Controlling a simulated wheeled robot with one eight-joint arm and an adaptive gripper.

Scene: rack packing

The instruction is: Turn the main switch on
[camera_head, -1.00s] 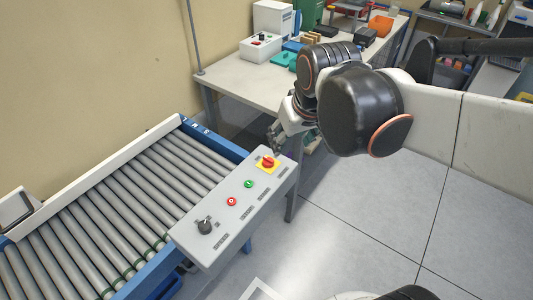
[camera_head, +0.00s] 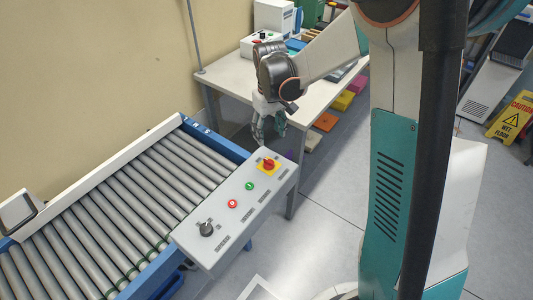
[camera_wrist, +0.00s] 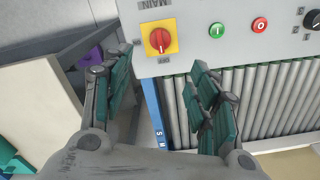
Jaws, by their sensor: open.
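The main switch (camera_head: 269,164) is a red rotary knob on a yellow square plate, at the far end of the grey control panel (camera_head: 222,246). In the wrist view the red knob (camera_wrist: 160,40) sits at top centre, between the labels MAIN and OFF. Its handle looks roughly lined up toward the OFF side, though the exact setting is hard to tell. My gripper (camera_head: 270,128) hangs above and just behind the panel's far end, apart from the switch. In the wrist view its two teal-padded fingers (camera_wrist: 160,95) are spread wide with nothing between them.
The panel also carries a green button (camera_head: 250,186), a red button (camera_head: 232,204) and a black selector knob (camera_head: 206,229). A roller conveyor (camera_head: 110,210) runs along its left. A workbench (camera_head: 235,80) with several items stands behind, and a wet-floor sign (camera_head: 513,118) at the right.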

